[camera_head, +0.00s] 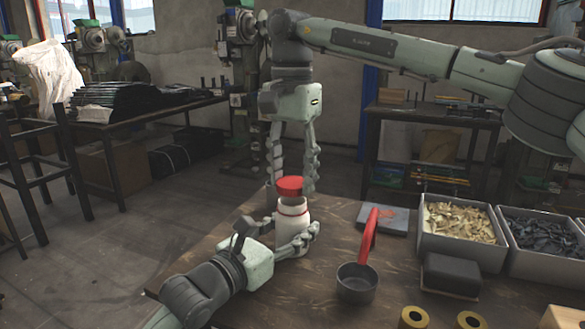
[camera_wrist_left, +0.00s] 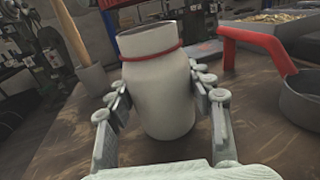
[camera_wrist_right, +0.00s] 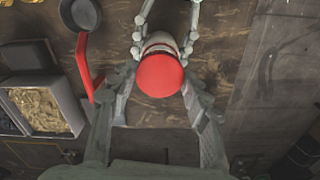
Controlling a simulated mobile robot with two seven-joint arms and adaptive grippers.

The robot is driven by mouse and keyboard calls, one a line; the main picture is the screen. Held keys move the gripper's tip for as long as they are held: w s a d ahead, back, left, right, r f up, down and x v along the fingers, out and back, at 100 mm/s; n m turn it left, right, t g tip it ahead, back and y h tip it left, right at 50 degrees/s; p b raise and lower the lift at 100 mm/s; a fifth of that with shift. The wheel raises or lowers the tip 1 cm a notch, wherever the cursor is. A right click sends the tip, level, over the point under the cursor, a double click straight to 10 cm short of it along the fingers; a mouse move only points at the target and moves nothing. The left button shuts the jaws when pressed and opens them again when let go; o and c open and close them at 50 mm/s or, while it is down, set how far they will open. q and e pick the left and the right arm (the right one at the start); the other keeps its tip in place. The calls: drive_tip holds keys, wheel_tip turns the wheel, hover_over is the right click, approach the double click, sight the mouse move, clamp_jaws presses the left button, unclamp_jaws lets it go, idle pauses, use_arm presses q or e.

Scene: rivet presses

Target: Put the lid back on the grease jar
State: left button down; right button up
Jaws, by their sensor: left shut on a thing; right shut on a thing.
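The white grease jar (camera_head: 291,226) stands upright at the table's near left part, with a red ring round its neck. My left gripper (camera_head: 280,236) is shut on its body from the side. In the left wrist view the jar (camera_wrist_left: 160,95) sits between the fingers and its top is bare. The red lid (camera_head: 290,186) is held by my right gripper (camera_head: 292,180), which points down from above. The lid is above the jar's mouth and appears apart from it. In the right wrist view the lid (camera_wrist_right: 160,75) hides most of the jar.
A dark pan with a red handle (camera_head: 357,282) lies right of the jar. A grey plate (camera_head: 385,218) is behind it. Grey bins with tan pieces (camera_head: 430,240) and dark pieces (camera_head: 515,262), a black block (camera_head: 452,274) and yellow rolls (camera_head: 414,317) fill the right side. A grey cup holding a wooden handle (camera_wrist_left: 92,78) is behind the jar.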

sight(292, 214)
idle(0.3)
drive_tip(key=shift+f, duration=0.9)
drive_tip(key=shift+f, duration=0.55)
